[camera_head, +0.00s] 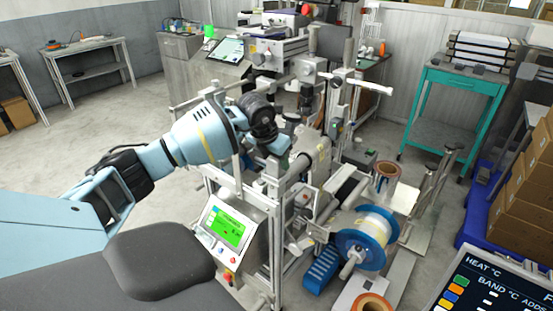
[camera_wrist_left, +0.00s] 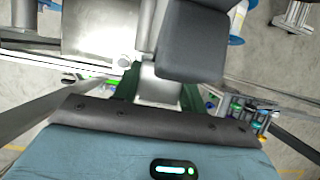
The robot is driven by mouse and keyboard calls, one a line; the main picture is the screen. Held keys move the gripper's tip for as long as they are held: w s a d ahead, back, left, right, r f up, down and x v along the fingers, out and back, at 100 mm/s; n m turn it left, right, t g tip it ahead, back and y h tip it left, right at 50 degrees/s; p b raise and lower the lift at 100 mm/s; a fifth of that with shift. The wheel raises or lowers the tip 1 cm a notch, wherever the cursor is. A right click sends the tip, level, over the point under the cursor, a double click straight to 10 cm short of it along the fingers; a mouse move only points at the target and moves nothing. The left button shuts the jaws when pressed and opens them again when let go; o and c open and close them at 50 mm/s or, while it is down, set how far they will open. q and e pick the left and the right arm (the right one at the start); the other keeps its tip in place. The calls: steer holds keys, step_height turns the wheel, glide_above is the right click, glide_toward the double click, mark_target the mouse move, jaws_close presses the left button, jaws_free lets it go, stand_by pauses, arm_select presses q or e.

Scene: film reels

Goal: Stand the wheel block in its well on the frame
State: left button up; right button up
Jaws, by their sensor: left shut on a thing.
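My left gripper (camera_head: 280,152) is over the upper part of the metal frame (camera_head: 277,225), near the middle of the head view. In the left wrist view a dark grey block (camera_wrist_left: 193,42) with a pale metal part below it lies straight ahead of the gripper (camera_wrist_left: 160,88). I take it to be the wheel block, held in the shut jaws. In the head view the arm and gripper largely cover the block. I cannot make out the well or whether the block touches the frame. My right gripper is not in view.
A control panel with a green screen (camera_head: 226,228) is on the frame's near side. A teal table (camera_head: 440,78) and stacked cartons (camera_head: 525,205) stand farther right. Open floor lies left.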

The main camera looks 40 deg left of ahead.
arm_select(q)
steer(key=shift+f, duration=0.1)
steer(key=o, duration=1.1)
steer(key=shift+f, duration=0.1)
steer(key=shift+o, duration=0.4)
steer(key=shift+f, duration=0.1)
steer(key=v, duration=0.8)
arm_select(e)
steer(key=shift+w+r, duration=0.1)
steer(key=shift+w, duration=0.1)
arm_select(q)
steer(key=shift+w, duration=0.1)
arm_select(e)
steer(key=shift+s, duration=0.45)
arm_select(q)
steer(key=shift+f, duration=0.1)
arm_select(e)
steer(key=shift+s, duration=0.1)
